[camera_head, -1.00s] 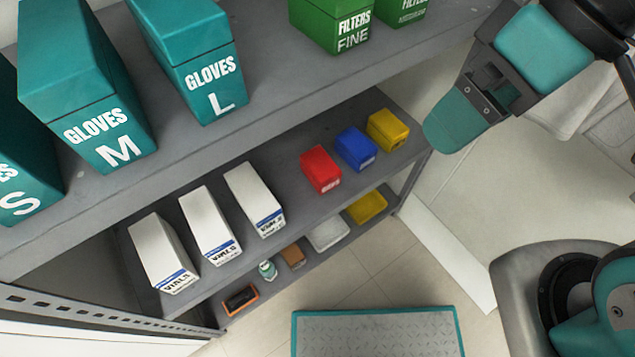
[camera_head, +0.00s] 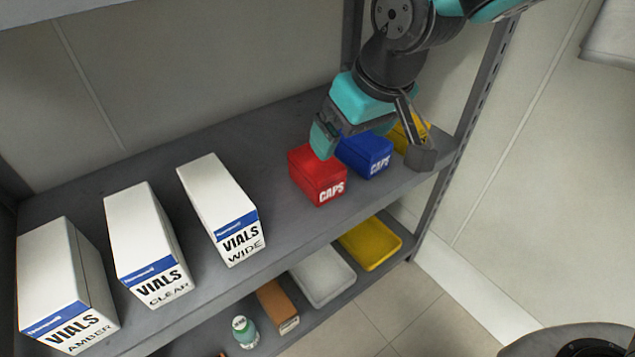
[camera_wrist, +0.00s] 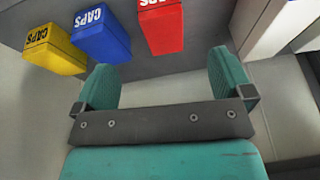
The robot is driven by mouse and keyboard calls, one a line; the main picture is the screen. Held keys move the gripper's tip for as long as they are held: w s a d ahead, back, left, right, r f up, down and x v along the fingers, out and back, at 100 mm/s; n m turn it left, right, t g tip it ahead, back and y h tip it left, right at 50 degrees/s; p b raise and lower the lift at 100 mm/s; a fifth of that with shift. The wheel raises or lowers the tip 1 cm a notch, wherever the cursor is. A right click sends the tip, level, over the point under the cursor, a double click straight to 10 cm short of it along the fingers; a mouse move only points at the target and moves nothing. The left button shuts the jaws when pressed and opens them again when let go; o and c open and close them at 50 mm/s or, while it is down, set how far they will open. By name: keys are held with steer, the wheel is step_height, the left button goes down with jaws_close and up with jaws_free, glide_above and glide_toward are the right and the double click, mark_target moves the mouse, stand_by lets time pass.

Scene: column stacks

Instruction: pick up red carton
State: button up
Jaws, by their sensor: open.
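The red carton (camera_head: 318,178), marked CAPS, stands on the middle shelf, left of the blue carton (camera_head: 372,157). In the wrist view the red carton (camera_wrist: 160,26) shows at the top, between and beyond my fingertips, cut off by the picture edge. My gripper (camera_head: 370,148) is over the back of the row, one teal finger overlapping the red carton's back top edge in the picture; contact cannot be told. In the wrist view my gripper (camera_wrist: 165,78) is open with nothing between its fingers.
A yellow carton (camera_head: 421,129) stands right of the blue one, partly hidden by my gripper. White vials cartons (camera_head: 222,208) stand to the left, with bare shelf between. A shelf post (camera_head: 482,120) is at the right. Bins (camera_head: 370,244) sit below.

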mark_target(318, 161)
steer(key=shift+w+a+f+t, duration=0.15)
steer(key=shift+w+a+f, duration=0.2)
steer(key=shift+w+a, duration=0.2)
steer(key=shift+w+a+f+t, duration=0.15)
steer(key=shift+w+a+f, duration=0.15)
steer(key=shift+w+a, duration=0.25)
steer(key=b+x, duration=0.2)
steer(key=x, duration=0.3)
steer(key=shift+w+f, duration=0.15)
steer(key=shift+w, duration=0.05)
steer(key=b+x, duration=0.3)
steer(key=x, duration=0.3)
steer(key=shift+w+a+f, duration=0.1)
steer(key=shift+w+f, duration=0.1)
steer(key=shift+f, duration=0.05)
steer(key=shift+c, duration=0.2)
steer(key=c, duration=1)
